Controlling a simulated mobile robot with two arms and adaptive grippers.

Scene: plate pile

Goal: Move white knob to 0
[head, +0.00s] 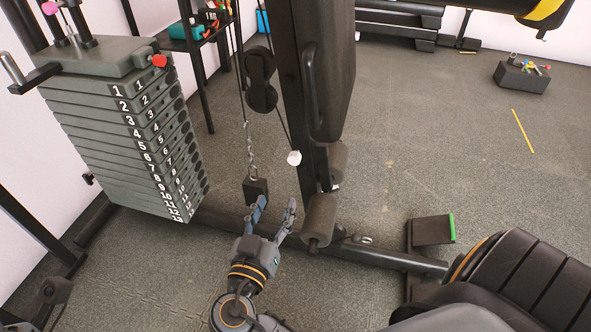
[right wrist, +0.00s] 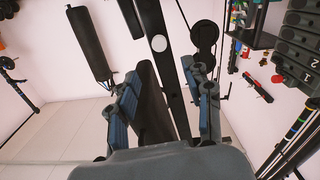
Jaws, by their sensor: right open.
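A white knob (head: 294,157) sits on the dark upright post (head: 305,110) of the weight machine. It also shows in the right wrist view as a white disc (right wrist: 158,43), beyond and between my fingertips. My right gripper (head: 275,208) is open and empty, pointing up just below the knob and apart from it. Its two blue-padded fingers also show in the right wrist view (right wrist: 166,88). The weight stack (head: 130,125) stands at the left, its plates numbered from 1 downward. A red knob (head: 159,61) is at its top. I see no 0 mark. My left gripper is not in view.
A cable with a chain and dark block (head: 256,190) hangs close to my right fingers. Foam rollers (head: 320,218) stick out to their right. A low frame beam (head: 390,259) and a padded seat (head: 530,270) lie further right. Open floor lies behind.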

